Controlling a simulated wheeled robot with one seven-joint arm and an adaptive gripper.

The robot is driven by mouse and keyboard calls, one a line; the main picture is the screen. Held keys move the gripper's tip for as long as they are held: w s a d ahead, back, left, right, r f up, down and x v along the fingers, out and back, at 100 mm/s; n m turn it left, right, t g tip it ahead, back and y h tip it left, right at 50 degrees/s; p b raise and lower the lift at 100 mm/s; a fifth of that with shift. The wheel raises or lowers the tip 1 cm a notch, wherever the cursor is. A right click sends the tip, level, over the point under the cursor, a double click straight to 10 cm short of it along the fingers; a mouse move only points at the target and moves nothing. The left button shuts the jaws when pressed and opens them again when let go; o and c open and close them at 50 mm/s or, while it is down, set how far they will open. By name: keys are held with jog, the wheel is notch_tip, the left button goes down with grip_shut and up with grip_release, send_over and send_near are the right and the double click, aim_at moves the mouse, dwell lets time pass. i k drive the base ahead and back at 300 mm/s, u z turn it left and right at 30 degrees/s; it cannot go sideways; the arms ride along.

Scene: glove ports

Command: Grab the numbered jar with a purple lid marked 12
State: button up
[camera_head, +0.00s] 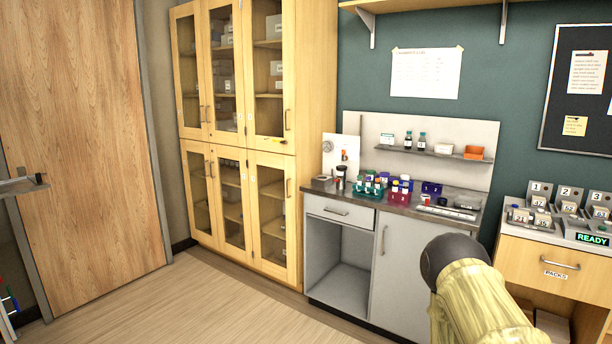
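Several small jars or vials with coloured lids stand in racks on the grey counter (440,212). Some lids in the group (405,179) look purple or blue. A teal rack (368,190) holds part of the group, and a red rack (399,197) stands to its right. A purple block or rack (431,188) is further right. The numbers on the jars are too small to read, so I cannot tell which is marked 12. My arm shows at the lower right, in front of the counter's right end. My gripper's fingers do not show.
Tall wooden glass-door cabinets (240,110) stand left of the counter, beside a wooden door (75,140). A shelf (435,154) with bottles hangs above the counter. A wooden stand (545,255) with numbered holders is at right. The floor (220,310) before the cabinets is clear.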

aim_at(384, 176)
jog(key=u, duration=0.3)
jog(key=i, duration=1.2)
jog(key=z, duration=0.4)
jog(key=i, duration=0.95)
jog(key=z, duration=0.5)
